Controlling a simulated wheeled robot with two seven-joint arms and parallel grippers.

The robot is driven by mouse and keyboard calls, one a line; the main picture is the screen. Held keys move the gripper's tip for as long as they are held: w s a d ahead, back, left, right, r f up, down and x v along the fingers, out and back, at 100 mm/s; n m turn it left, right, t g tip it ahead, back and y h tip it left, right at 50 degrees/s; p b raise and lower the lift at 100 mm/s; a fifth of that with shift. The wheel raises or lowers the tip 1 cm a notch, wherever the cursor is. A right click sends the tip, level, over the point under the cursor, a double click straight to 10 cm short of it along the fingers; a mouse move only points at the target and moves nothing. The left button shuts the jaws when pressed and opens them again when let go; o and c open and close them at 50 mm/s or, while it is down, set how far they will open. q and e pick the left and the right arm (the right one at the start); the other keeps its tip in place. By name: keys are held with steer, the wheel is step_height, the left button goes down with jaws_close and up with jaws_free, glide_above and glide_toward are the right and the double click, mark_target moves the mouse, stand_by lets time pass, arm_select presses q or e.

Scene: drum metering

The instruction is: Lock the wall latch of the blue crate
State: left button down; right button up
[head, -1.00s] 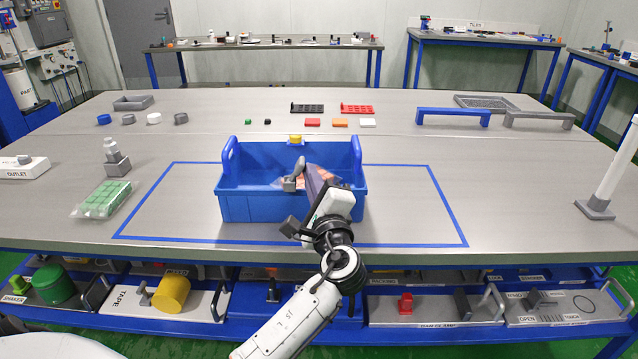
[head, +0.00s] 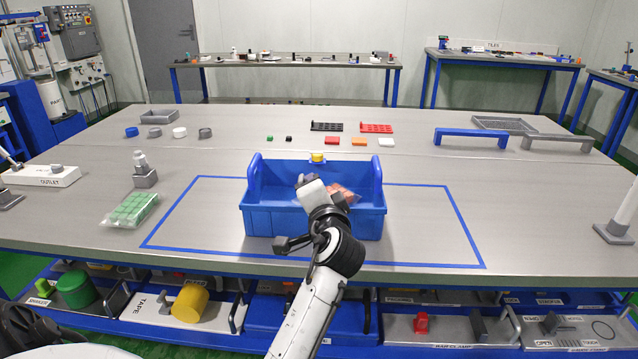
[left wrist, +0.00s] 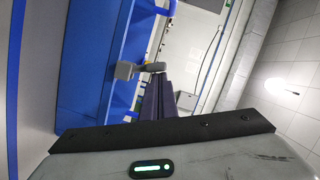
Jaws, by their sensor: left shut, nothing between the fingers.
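The blue crate (head: 262,222) stands inside the blue tape outline on the table. A yellow knob-like piece (head: 317,157) sits at the middle of its far wall. My left gripper (head: 312,188) is over the crate, and my wrist hides its fingertips in the head view. In the left wrist view, the dark fingers (left wrist: 158,98) are shut and empty. Their tips lie close to a yellow piece (left wrist: 154,67) with a grey block (left wrist: 125,70), seemingly the wall latch, against blue surface. I cannot tell whether they touch. My right gripper is not in view.
A bag of orange-red pieces (head: 343,194) lies in the crate. A bag of green cubes (head: 131,210) and a grey stand (head: 145,178) are to the left. A blue bridge-shaped bar (head: 470,133) is at the far right.

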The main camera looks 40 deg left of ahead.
arm_select(q)
step_height(320, 180, up, 10)
steer(key=p, duration=0.1)
stand_by(0.5)
stand_by(0.4)
